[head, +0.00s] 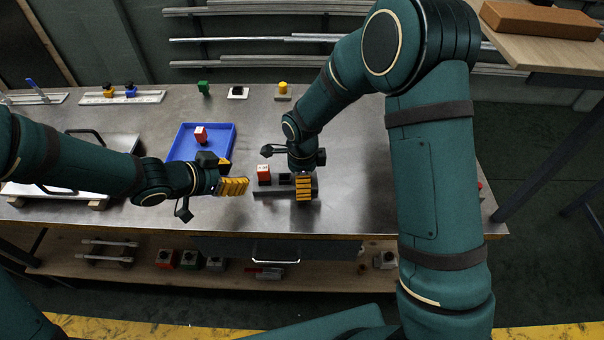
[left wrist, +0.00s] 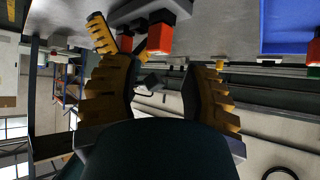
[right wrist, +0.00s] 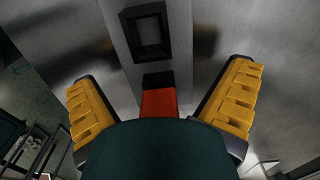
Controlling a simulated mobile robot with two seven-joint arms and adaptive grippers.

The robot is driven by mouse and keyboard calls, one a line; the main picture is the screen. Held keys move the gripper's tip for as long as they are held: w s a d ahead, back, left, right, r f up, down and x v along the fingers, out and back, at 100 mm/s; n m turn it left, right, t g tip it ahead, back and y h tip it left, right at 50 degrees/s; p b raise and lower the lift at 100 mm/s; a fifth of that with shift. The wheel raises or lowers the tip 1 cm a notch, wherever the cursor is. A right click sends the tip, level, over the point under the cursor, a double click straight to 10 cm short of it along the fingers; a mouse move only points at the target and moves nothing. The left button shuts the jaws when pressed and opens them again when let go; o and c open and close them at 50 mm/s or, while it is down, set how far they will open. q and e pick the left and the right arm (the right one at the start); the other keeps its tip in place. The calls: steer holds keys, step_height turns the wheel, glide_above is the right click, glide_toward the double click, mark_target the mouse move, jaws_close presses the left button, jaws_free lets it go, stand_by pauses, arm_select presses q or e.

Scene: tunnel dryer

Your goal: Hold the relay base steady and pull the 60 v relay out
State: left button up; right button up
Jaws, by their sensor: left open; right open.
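The relay base (head: 268,194) is a grey strip on the bench with a dark, empty-looking socket (right wrist: 147,35) at its middle. A red relay with a pale top (head: 264,173) stands at its left end; it also shows in the left wrist view (left wrist: 159,38). A second red relay (right wrist: 158,103) sits between the fingers of my open right gripper (head: 304,188), with gaps on both sides; in the head view the gripper hides it. My open left gripper (head: 234,186) is empty, left of the base and apart from it. I cannot read the voltage labels.
A blue tray (head: 228,151) holding another red relay (head: 200,134) lies behind my left gripper. Green (head: 204,88), white (head: 238,93) and yellow (head: 283,88) parts stand along the back. Bare metal bench lies right of the base.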

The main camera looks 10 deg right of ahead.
steer(key=c, duration=1.4)
arm_select(q)
steer(key=shift+o, duration=1.4)
steer(key=w+a+m+y, duration=0.25)
steer(key=w+y, duration=0.25)
steer(key=w, duration=0.4)
arm_select(e)
steer(key=shift+c, duration=0.2)
arm_select(q)
steer(key=m+g, duration=0.6)
glide_toward(262, 168)
steer(key=shift+h, duration=0.3)
steer(key=x, duration=1)
steer(key=shift+a+f, duration=0.15)
steer(key=shift+f, duration=0.3)
steer(key=shift+c, duration=0.4)
